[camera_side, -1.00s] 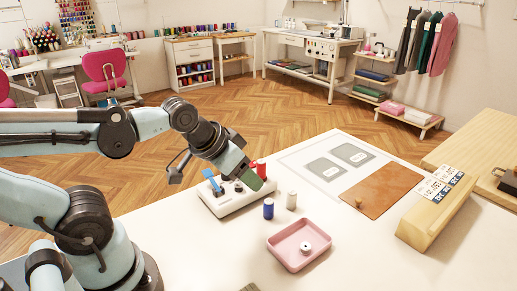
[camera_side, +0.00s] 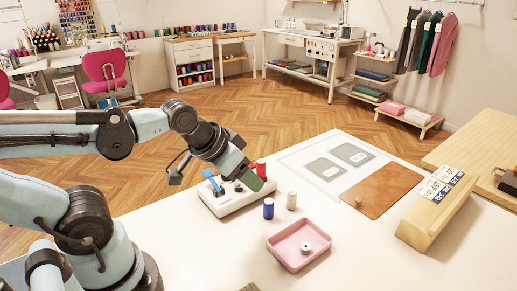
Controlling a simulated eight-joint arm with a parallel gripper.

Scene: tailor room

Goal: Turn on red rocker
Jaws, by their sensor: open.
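A white switch box (camera_side: 228,203) stands on the white table, left of the middle. The red rocker (camera_side: 261,169) stands up at its right end, partly behind my gripper. A blue rocker (camera_side: 210,180) is at the box's left end.
A blue spool (camera_side: 268,209) and a pale spool (camera_side: 292,200) stand just right of the box. A pink tray (camera_side: 275,246) is in front of them. A brown board (camera_side: 382,187) and a wooden block (camera_side: 437,222) lie farther right.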

